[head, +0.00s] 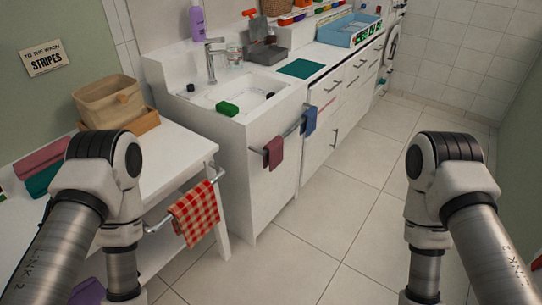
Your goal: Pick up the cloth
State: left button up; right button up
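Several cloths are in the head view, and the picture does not single one out. A maroon cloth (273,152) and a blue cloth (309,123) hang from the rail on the sink cabinet. A flat dark green cloth or mat (300,68) lies on the counter beyond the sink. My two arms come in from the lower left and lower right, apart from all the cloths. Both of my grippers are outside the picture.
Folded maroon and green fabric lies at the left edge. The white sink (241,92) has a green sponge (227,108) on its rim. The tiled floor (345,215) at centre is clear.

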aim_at(274, 157)
jog(key=z, duration=0.8)
jog(key=i+j+z, duration=0.15)
jog(key=j, duration=0.2)
jog(key=i+j+z, duration=0.2)
jog(key=j, duration=0.2)
jog(key=i+j+z, duration=0.15)
jog(key=j, duration=0.25)
jog(key=i+j+z, duration=0.15)
jog(key=j, duration=0.25)
jog(key=i+j+z, duration=0.2)
jog(key=j, duration=0.25)
jog(key=i+j, duration=0.1)
jog(key=j, duration=0.1)
